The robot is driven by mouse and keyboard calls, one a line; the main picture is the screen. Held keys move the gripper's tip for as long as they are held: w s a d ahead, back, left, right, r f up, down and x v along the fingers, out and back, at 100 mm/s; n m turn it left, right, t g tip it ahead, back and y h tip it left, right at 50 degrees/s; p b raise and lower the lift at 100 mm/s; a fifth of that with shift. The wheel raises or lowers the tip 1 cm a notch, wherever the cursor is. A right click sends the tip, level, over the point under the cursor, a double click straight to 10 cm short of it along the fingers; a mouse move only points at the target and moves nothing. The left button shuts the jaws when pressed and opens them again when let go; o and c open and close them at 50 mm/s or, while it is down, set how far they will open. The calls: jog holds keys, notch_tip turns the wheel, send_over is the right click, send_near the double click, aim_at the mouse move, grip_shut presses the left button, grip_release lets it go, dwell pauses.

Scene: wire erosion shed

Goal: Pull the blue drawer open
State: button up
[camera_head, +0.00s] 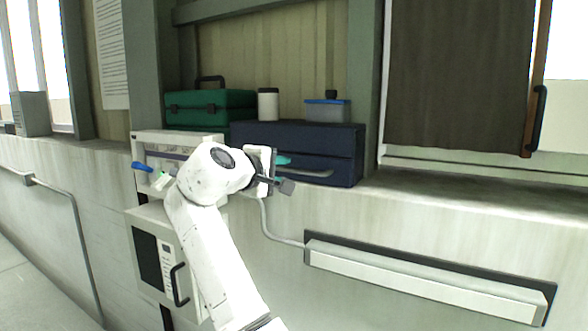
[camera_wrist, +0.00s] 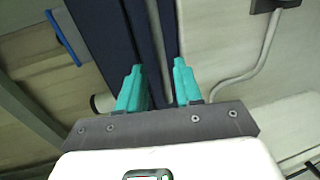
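The dark blue drawer unit (camera_head: 335,140) stands on the ledge, with a pale bar handle (camera_head: 318,173) across its lower front. The drawer front looks flush with the unit. My gripper (camera_head: 283,171) is in front of the unit's left part, at handle height. In the wrist view, the teal fingers of my gripper (camera_wrist: 159,84) are spread apart. The pale handle bar (camera_wrist: 157,30) runs into the gap between them, nearer the right finger. I cannot tell whether a finger touches it. My gripper and wrist hide the left part of the drawer front.
A blue-lidded container (camera_head: 327,111) and a white jar (camera_head: 268,104) show above the unit's top. A green case (camera_head: 210,107) stands to the left. A white panel box (camera_head: 150,150) is behind my arm. A pale rail (camera_head: 420,280) runs along the wall below.

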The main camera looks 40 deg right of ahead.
aim_at(293, 170)
jog(key=p+x, duration=0.1)
jog(key=x, duration=0.5)
jog(key=shift+w+d+f, duration=0.1)
jog(key=shift+d, duration=0.3)
jog(key=shift+c, duration=0.3)
grip_shut()
